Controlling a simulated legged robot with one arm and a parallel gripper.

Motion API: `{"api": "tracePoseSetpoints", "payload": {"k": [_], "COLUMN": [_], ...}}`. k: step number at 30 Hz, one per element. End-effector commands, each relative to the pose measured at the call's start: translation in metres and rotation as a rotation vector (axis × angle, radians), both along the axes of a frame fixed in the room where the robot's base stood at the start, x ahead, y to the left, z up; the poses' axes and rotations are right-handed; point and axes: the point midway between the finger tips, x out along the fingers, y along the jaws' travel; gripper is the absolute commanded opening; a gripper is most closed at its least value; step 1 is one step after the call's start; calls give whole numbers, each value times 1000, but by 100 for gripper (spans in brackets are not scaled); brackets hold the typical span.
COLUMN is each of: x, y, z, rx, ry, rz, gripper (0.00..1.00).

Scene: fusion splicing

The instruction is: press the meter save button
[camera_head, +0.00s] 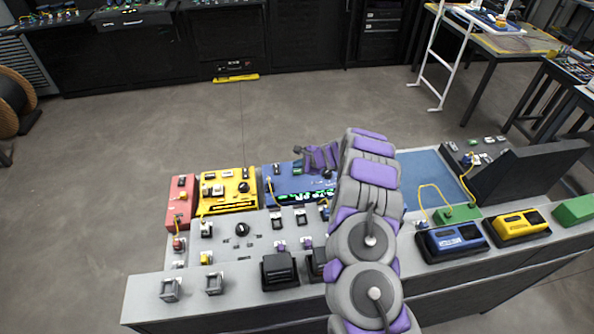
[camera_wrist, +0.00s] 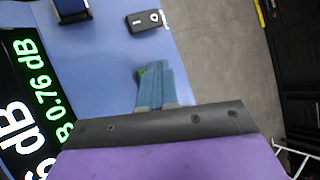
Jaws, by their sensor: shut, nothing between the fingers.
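The meter is a blue box (camera_head: 282,186) at the middle of the bench in the head view. Its black screen (camera_wrist: 22,95) with green digits reading 0.76 dB shows at the left of the wrist view. My gripper (camera_wrist: 152,66) is shut and empty, its fingers together over the meter's blue top. A small green button (camera_wrist: 142,72) shows at the fingertips and is partly hidden by them. I cannot tell whether the fingers touch it. In the head view my gripper (camera_head: 299,152) is at the meter's far side, and my arm hides the meter's right part.
A black switch (camera_wrist: 145,20) sits on the meter's top beyond the fingers. A yellow device (camera_head: 228,200) and a red one (camera_head: 180,210) stand left of the meter. A blue mat (camera_head: 428,172) lies right of my arm. Blue and yellow handhelds (camera_head: 452,242) (camera_head: 517,227) stand at the front right.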

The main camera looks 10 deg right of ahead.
Motion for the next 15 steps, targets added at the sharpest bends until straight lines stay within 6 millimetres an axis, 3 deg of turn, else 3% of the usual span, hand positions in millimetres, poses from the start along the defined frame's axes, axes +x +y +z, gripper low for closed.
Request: {"api": "tracePoseSetpoints", "payload": {"k": [8, 15], "x": [0, 0], "y": [0, 0], "z": [2, 20], "rx": [0, 0], "ry": [0, -1], "rz": [0, 0], "gripper": [0, 0]}}
